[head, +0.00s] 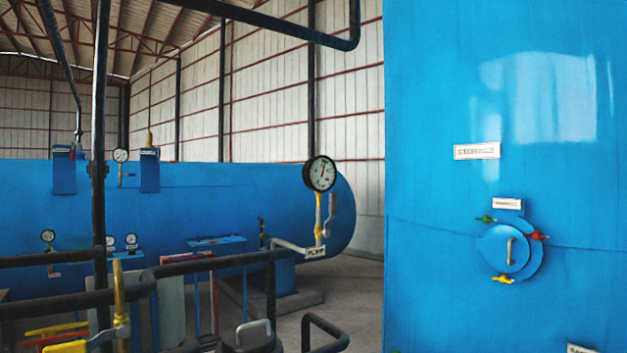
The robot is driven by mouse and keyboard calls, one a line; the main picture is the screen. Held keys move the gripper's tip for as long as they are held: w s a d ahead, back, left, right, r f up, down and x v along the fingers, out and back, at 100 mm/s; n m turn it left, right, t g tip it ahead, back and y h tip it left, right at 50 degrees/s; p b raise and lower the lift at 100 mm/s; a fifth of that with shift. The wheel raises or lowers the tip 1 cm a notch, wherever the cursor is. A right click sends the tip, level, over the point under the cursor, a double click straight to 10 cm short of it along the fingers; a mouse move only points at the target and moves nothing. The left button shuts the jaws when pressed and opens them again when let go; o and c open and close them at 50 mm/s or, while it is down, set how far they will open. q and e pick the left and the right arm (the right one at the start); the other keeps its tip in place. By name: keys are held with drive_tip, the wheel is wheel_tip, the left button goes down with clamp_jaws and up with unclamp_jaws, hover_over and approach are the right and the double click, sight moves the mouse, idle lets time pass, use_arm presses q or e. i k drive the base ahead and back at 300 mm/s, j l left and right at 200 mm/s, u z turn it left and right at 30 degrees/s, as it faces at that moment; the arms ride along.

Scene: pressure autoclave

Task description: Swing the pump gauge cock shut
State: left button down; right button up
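The pump gauge (320,173) is a round white dial with a black rim, on a yellow stem (319,207) in the middle of the head view. The cock appears to be the grey lever (331,208) just right of the stem. It looks roughly upright, alongside the stem, but it is small and its exact setting is hard to tell. Neither of my grippers shows in the head view.
A large blue vessel (420,120) with a round hatch (508,250) fills the right side. A long blue horizontal tank (240,205) lies behind the gauge. Dark pipes (100,160) cross the left foreground. Grey floor (358,290) shows between tank and vessel.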

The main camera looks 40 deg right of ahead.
sight(333, 196)
drive_tip(key=z, duration=1.3)
